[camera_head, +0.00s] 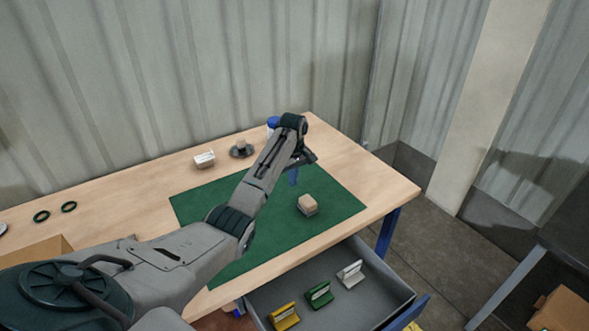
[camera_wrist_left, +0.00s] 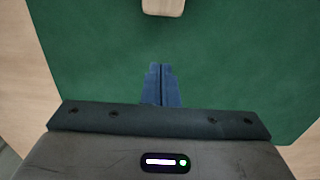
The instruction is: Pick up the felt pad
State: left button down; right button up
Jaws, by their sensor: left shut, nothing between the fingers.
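A small beige block (camera_head: 307,203), whose shape leaves unclear whether it is the felt pad, sits on the green mat (camera_head: 240,190). Its edge shows at the top of the left wrist view (camera_wrist_left: 163,6). My left gripper (camera_head: 293,178) is over the mat, behind and left of the block in the head view. Its blue fingers (camera_wrist_left: 161,68) are shut together with nothing between them, apart from the block. My right gripper is not in view.
A white box (camera_head: 204,159), a dark round holder with a beige piece (camera_head: 241,149) and a blue item (camera_head: 272,123) stand at the back. An open drawer (camera_head: 300,298) holds yellow, green and white parts.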

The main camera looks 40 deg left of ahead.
aim_at(294, 195)
pick_arm(q)
notch_tip(294, 195, down, 4)
jog(key=shift+w+r, duration=0.15)
jog(key=d+p, duration=0.1)
jog(key=s+d+p, duration=0.1)
jog(key=shift+s+d+f, duration=0.1)
jog(key=shift+d+f, duration=0.1)
jog(key=shift+d, duration=0.15)
jog(key=shift+s+d+p, duration=0.25)
jog(key=shift+d+p, duration=0.05)
jog(key=shift+d, duration=0.2)
jog(key=shift+f, duration=0.1)
